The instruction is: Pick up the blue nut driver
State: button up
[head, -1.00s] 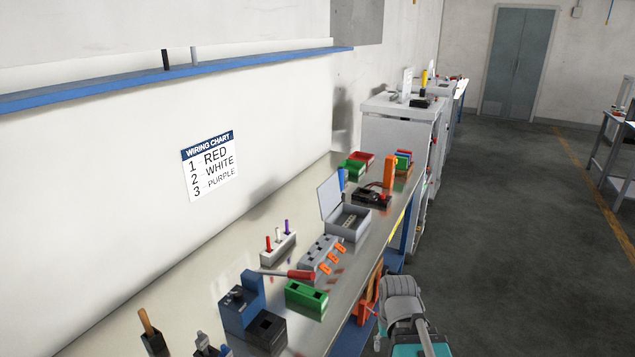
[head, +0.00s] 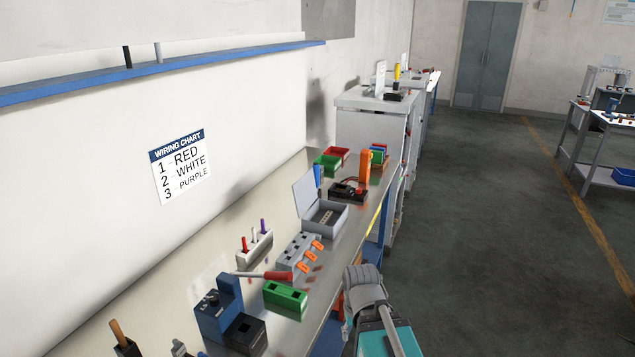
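A blue upright handle (head: 318,175) stands behind the open grey box on the bench. It may be the blue nut driver; its shaft and tip are hidden and it is too small to be sure. The grey end of my arm, where my gripper (head: 363,285) would be, shows at the lower middle beside the bench's front edge. It is apart from the blue handle. Its fingers cannot be made out, and I see nothing held in it.
The bench holds an open grey box (head: 325,218), a green block (head: 285,297), a red-handled screwdriver (head: 268,276), a blue-and-black fixture (head: 218,310) and a white peg holder (head: 256,246). An orange upright object (head: 365,165) stands farther back. The floor (head: 480,230) right of the bench is clear.

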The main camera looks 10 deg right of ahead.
aim_at(316, 168)
jog(key=z, duration=0.05)
jog(key=k, duration=0.65)
jog(key=z, duration=0.2)
jog(key=i, duration=0.35)
jog(key=z, duration=0.7)
jog(key=i, duration=1.4)
jog(key=u, duration=0.55)
jog(key=i, duration=0.5)
jog(key=u, duration=0.5)
